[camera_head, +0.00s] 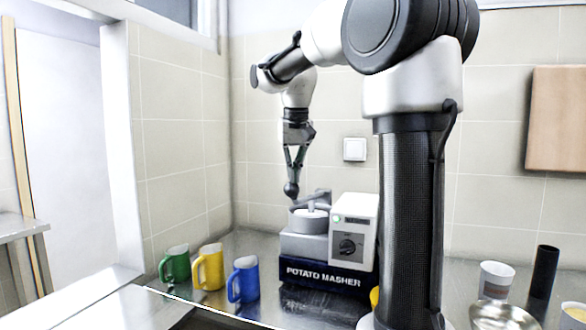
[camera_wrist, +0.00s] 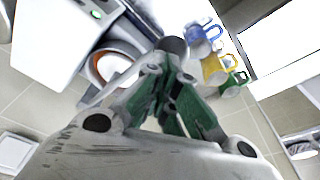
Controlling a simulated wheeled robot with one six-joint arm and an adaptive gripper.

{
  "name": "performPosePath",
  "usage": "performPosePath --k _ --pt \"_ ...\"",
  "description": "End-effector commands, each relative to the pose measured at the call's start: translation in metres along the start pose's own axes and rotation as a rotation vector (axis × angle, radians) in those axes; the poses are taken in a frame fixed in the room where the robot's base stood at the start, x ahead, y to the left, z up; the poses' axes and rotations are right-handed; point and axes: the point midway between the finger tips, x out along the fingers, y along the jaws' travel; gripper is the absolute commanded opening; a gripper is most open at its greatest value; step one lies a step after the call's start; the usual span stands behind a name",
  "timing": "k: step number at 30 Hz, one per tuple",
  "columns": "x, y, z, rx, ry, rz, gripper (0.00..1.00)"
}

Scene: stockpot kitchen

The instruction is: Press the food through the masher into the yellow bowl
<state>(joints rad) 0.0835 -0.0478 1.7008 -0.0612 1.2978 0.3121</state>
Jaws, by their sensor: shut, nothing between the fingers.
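The potato masher (camera_head: 322,278) stands on the counter, a grey and black machine with a white control box (camera_head: 352,232) bearing a green light and a dial. My gripper (camera_head: 292,176) is shut and empty, pointing down above the pot's left side. A dark round knob (camera_head: 291,189) is right at my fingertips, seeming to touch them; it also shows in the wrist view (camera_wrist: 173,46). A yellow sliver (camera_head: 374,297), possibly the yellow bowl, is mostly hidden behind my arm column.
Green (camera_head: 175,264), yellow (camera_head: 209,267) and blue (camera_head: 244,279) mugs stand left of the masher. Right of my column are a metal bowl (camera_head: 500,317), a pale cup (camera_head: 495,280) and a tall black cylinder (camera_head: 543,272). A tiled wall stands behind.

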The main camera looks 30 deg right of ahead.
Motion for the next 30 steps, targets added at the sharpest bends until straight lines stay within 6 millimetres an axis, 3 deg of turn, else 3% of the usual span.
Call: performPosePath --k 30 --pt "0.011 0.000 0.002 0.000 0.000 0.001 0.00"
